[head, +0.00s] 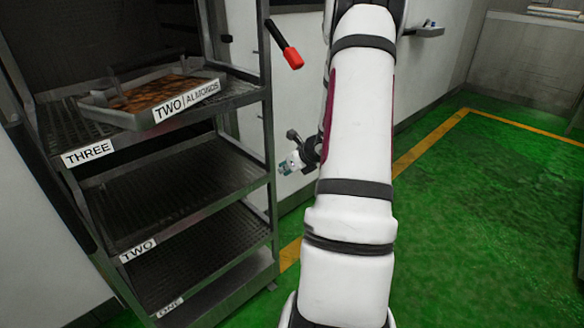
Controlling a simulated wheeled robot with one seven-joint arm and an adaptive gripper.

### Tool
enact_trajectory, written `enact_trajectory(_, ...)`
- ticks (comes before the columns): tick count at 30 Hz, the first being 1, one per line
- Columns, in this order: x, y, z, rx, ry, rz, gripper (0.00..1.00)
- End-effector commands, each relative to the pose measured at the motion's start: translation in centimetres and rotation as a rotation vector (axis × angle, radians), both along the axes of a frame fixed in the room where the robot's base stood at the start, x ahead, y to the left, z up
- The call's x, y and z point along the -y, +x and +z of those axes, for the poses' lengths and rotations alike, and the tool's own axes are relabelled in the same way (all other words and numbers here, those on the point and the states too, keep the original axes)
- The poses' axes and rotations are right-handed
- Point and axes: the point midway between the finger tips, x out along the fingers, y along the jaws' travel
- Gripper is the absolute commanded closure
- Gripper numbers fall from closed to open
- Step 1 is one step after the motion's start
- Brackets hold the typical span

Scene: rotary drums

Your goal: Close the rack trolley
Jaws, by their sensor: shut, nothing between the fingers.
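The rack trolley (268,125) is a grey metal frame on the left of the head view. Its front is open, with shelves labelled THREE, TWO and ONE. A dark bar with a red handle (290,57) sticks out from its right front post, slanting down to the right. My gripper (294,142) shows small and dark beside my white arm, to the right of the trolley and below the red handle. It is shut and appears empty. It is partly hidden by the arm, and I cannot tell whether it touches anything.
A tray of almonds (134,117), labelled TWO ALMONDS, sits on the shelf labelled THREE. The lower shelves look empty. A pale wall unit (298,35) stands behind the arm. Green floor (480,220) with a yellow line lies clear to the right.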

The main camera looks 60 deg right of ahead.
Motion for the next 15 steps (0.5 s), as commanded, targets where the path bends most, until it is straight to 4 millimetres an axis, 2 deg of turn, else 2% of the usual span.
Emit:
enact_trajectory(1, 0.2, 1.0, 0.3, 0.003, -0.004, 0.004, 1.00)
enact_trajectory(6, 0.7, 2.7, 0.3, 0.003, -0.002, 0.001, 1.00)
enact_trajectory(15, 0.9, 3.5, 0.3, 0.001, -0.003, 0.001, 1.00)
